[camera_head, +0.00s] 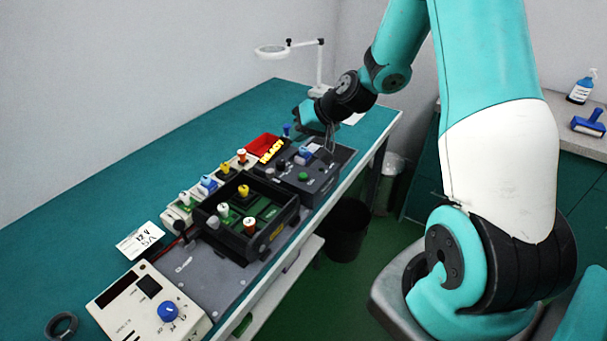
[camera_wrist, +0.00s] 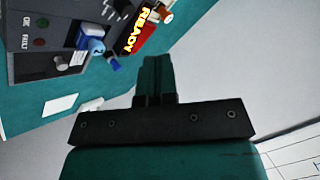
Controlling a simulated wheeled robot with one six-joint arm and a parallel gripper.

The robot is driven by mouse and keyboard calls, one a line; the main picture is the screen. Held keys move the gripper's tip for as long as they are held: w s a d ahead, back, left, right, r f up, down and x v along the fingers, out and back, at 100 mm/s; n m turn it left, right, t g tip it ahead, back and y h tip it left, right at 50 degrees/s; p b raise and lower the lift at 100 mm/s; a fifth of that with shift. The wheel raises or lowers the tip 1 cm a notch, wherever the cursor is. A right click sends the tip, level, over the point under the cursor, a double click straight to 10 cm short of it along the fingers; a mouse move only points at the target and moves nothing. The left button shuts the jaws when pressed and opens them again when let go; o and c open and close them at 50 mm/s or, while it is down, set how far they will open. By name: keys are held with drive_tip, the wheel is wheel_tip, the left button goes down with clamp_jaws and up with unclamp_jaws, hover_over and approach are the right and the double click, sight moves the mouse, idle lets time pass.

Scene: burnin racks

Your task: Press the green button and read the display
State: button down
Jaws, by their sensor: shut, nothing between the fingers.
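A round green button (camera_head: 304,176) sits on top of a dark grey box (camera_head: 322,186) at the far end of the row of equipment. The wrist view shows part of a dark panel with a small green lamp marked OK (camera_wrist: 43,23) and a red lamp marked FAULT (camera_wrist: 39,43). A white instrument (camera_head: 135,310) at the near left has a dark display window (camera_head: 118,291) with no readable figures. My gripper (camera_head: 331,150) hangs above the far part of the dark box, apart from the green button. Its fingers (camera_wrist: 154,75) are shut and empty.
A 12 V 5A card (camera_head: 140,240), a black ring (camera_head: 61,326) and a lamp (camera_head: 305,60) are on the bench.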

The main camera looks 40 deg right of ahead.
sight(305, 175)
drive_tip(key=shift+w+d+f+m+t+h, duration=0.15)
drive_tip(key=shift+d+f, duration=0.2)
drive_tip(key=shift+d, duration=0.2)
drive_tip(key=shift+w+d+f+m+t+h, duration=0.15)
drive_tip(key=shift+d+f, duration=0.15)
drive_tip(key=shift+d, duration=0.25)
drive_tip(key=shift+s+f, duration=0.1)
wheel_tip(305, 175, down, 9)
drive_tip(key=b, duration=0.6)
drive_tip(key=shift+r+b, duration=0.2)
drive_tip(key=shift+b, duration=0.15)
idle(0.9)
drive_tip(key=shift+f+b, duration=0.45)
drive_tip(key=shift+f+b, duration=0.4)
idle(0.4)
drive_tip(key=shift+r, duration=0.15)
idle(0.3)
drive_tip(key=shift+r+p, duration=0.6)
drive_tip(key=shift+r, duration=0.1)
